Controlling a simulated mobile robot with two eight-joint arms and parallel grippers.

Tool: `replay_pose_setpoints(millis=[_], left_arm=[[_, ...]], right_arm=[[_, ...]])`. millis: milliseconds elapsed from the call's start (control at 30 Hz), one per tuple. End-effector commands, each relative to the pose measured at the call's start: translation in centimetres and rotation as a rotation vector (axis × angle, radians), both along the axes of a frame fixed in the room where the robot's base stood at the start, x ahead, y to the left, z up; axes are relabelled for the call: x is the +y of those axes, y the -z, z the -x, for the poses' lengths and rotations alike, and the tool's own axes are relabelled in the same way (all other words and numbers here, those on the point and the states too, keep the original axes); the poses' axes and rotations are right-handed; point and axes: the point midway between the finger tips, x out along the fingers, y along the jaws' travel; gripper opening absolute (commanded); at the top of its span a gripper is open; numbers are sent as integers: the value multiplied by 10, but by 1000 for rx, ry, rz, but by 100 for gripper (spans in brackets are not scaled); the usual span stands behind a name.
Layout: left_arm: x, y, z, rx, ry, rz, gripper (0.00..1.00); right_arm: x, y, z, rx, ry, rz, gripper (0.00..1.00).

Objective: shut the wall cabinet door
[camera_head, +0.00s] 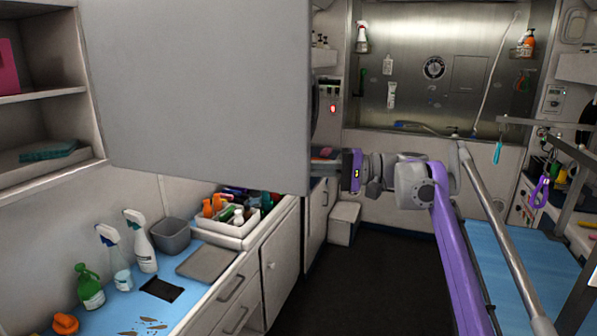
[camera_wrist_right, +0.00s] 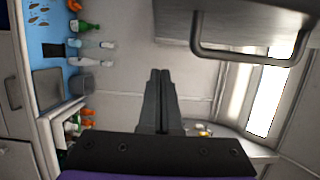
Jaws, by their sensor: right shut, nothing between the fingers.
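The wall cabinet door (camera_head: 195,90) is a large plain grey panel, standing open across the upper left of the head view. Left of it, the open cabinet shelves (camera_head: 40,95) show. In the right wrist view, the door (camera_wrist_right: 215,25) is at the upper right with a dark bar handle (camera_wrist_right: 250,60). My right gripper (camera_wrist_right: 160,75) is shut and empty, on the handle side of the door, apart from the handle in that picture. In the head view my right arm reaches in from the right; its fingertips are hidden behind the door edge. My left gripper is not in view.
Below the door is a blue-topped counter (camera_head: 120,310) with spray bottles (camera_head: 140,240), a grey bin (camera_head: 170,236) and a white crate of bottles (camera_head: 232,232). A metal rail (camera_head: 495,230) and blue grooming table (camera_head: 510,265) stand at right. The dark floor (camera_head: 370,275) between is clear.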

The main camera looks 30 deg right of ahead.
Motion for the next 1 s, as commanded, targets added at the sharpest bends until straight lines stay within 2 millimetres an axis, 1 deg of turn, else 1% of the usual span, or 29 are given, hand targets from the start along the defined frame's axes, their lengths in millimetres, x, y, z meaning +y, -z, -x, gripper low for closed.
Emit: replay_pose_setpoints(millis=[33,100,300,333,400,600,767,1000], left_arm=[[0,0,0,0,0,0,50],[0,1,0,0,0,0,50],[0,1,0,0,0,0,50],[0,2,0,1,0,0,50],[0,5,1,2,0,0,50],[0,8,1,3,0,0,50],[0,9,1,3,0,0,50],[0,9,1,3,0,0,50]], right_arm=[[11,0,-6,1,-6,-1,0],[24,1,-14,1,-6,-1,0],[61,0,-38,2,-5,0,0],[66,0,-39,1,-4,0,0],[71,1,-29,2,-1,1,0],[85,1,-15,2,-1,1,0],[89,1,-11,1,0,2,0],[90,1,-10,1,0,2,0]])
